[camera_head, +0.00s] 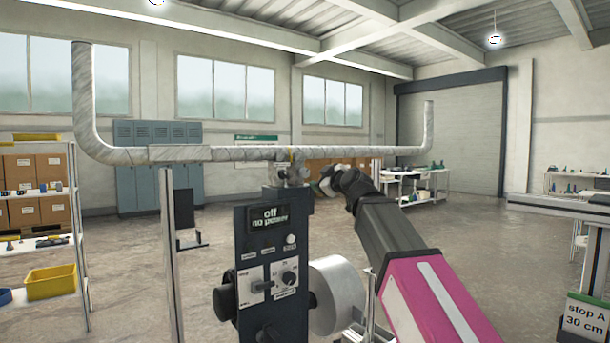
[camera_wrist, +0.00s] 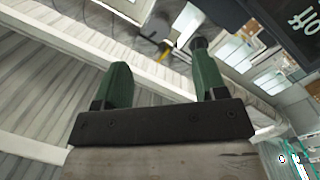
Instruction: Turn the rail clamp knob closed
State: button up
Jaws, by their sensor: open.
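A grey metal clamp block (camera_head: 288,173) sits under the long pipe rail (camera_head: 240,153), above a dark control panel (camera_head: 262,235). I cannot make out its knob clearly. My gripper (camera_head: 328,182) is just to the right of the clamp, below the rail; its fingers are small and partly hidden there. In the wrist view my gripper (camera_wrist: 160,72) shows two green fingers spread wide with nothing held between them. A small dark piece (camera_wrist: 198,44) shows at the right finger's tip; I cannot tell whether it is the knob or whether they touch.
The panel's display (camera_head: 271,219) reads "off no power". A pale roll (camera_head: 338,294) sits right of the panel. A shelf with boxes and a yellow bin (camera_head: 50,281) stands left. A "stop A 30 cm" sign (camera_head: 584,317) is at right. Open floor lies behind.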

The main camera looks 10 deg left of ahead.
aim_at(306, 173)
jog(key=x, duration=0.7)
jog(key=r+x, duration=0.1)
jog(key=x, duration=0.3)
jog(key=shift+s+a, duration=0.1)
jog(key=shift+s, duration=0.05)
jog(key=c, duration=0.9)
